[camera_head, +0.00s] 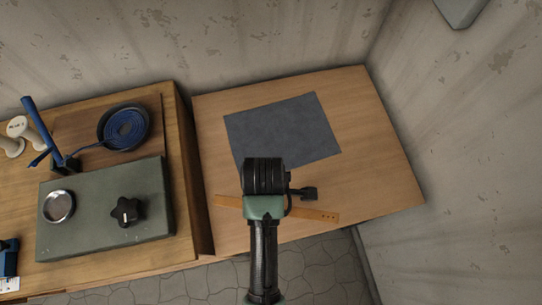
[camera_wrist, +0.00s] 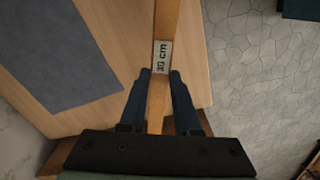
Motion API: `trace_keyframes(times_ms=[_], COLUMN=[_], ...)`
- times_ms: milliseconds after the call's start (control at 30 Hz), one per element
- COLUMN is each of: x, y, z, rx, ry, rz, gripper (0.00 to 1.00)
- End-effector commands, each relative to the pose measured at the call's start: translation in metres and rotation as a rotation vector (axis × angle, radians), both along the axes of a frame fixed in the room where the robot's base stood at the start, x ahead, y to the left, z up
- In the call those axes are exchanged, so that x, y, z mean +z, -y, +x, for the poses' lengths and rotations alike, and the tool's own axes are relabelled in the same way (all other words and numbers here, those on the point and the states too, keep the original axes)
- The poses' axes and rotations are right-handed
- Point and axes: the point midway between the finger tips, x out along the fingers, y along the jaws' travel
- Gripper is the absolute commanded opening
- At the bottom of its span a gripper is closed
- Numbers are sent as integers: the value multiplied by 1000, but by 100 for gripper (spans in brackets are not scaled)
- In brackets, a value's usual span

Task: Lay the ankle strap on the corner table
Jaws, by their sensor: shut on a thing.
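The ankle strap (camera_head: 321,215) is a tan band with small holes near its right end. It extends from both sides of my gripper (camera_head: 265,178), near the front part of the corner table (camera_head: 375,140). In the wrist view, the fingers of my gripper (camera_wrist: 160,74) are shut on the strap (camera_wrist: 166,20), at a white label reading "30 cm". The strap appears held above the wooden tabletop; the exact gap cannot be told. In the head view my arm hides the strap's middle and the fingertips.
A dark grey mat (camera_head: 285,130) lies on the corner table; bare wood surrounds it. Walls stand behind and right. A workbench (camera_head: 183,170) adjoins on the left, with a grey-green block (camera_head: 90,218), a black knob (camera_head: 126,211), a metal dish (camera_head: 59,206) and a blue coil (camera_head: 125,128).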

Motion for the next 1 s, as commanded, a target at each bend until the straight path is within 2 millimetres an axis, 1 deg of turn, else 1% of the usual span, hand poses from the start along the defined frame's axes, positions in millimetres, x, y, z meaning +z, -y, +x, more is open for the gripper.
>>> trace_keyframes(times_ms=[33, 100, 267, 400, 500, 900, 933, 1000], x=[-11, -22, -37, -58, -68, -74, -74, -74], y=[0, 0, 0, 0, 0, 0, 0, 0], z=[-1, -1, 0, -1, 0, 0, 0, 0], rx=[-1, -1, -2, -2, -2, -3, -3, -3], ry=[-4, -4, -2, -3, -1, 0, 1, 1], rz=[-1, -1, 0, -1, 0, 0, 0, 0], gripper=[0, 0, 0, 0, 0, 0, 33, 45])
